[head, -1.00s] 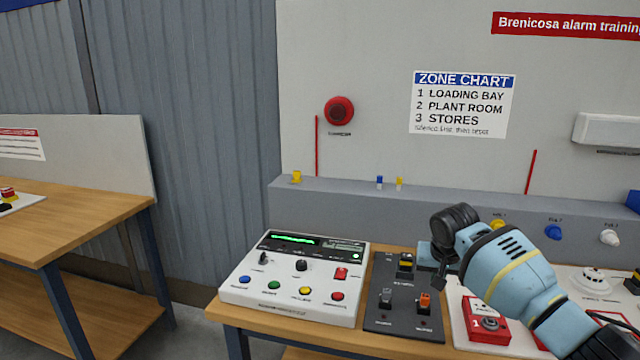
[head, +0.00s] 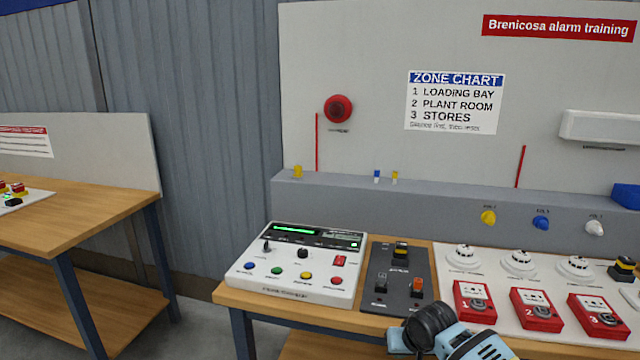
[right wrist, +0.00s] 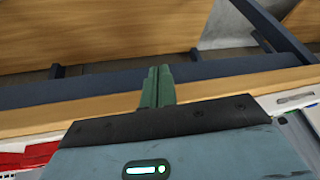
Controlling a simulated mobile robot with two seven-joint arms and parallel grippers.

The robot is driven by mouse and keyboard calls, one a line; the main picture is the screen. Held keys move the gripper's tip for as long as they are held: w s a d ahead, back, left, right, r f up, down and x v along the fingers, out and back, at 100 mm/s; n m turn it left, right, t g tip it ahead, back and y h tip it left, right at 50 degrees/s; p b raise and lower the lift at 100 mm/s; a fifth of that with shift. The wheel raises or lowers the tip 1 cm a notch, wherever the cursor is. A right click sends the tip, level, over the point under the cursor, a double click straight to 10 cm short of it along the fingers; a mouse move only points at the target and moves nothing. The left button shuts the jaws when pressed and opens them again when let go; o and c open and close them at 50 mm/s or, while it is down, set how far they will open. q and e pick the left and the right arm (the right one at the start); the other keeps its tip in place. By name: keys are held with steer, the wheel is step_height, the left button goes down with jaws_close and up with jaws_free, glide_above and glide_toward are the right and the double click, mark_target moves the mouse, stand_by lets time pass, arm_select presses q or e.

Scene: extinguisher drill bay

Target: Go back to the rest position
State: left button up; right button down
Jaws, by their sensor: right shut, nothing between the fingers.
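My right gripper (right wrist: 157,86) shows in the right wrist view with its two green fingers together and nothing between them. It is over the wooden front edge of the bench (right wrist: 60,117). In the head view my right wrist and forearm show low at the bottom, in front of the bench, and the fingers are not visible there. The white alarm panel (head: 303,264) with its green-lit display and the dark switch plate (head: 394,290) are on the bench, behind and left of my right arm. My left gripper is in no view.
Red call points (head: 537,309) and white detectors (head: 519,262) sit on a white board at right. A grey ledge (head: 430,205) runs behind, with small yellow and blue pieces. A second wooden table (head: 85,212) stands at left, with floor between the tables.

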steer(key=s+a+f+n+t+y, duration=0.1)
steer(key=s+a+f, duration=0.2)
steer(key=s+f, duration=0.5)
steer(key=s+a+f+t+y, duration=0.1)
steer(key=s+a+f+y, duration=0.1)
steer(key=s+f, duration=0.65)
steer(key=s+d+r+t+h, duration=0.1)
steer(key=s+d, duration=0.2)
steer(key=s, duration=0.8)
steer(key=s+d+r+n+t+h, duration=0.1)
steer(key=s+d, duration=0.2)
steer(key=s, duration=0.8)
steer(key=shift+s+d+r+t, duration=0.15)
steer(key=shift+d+t, duration=0.15)
steer(key=shift+d, duration=0.1)
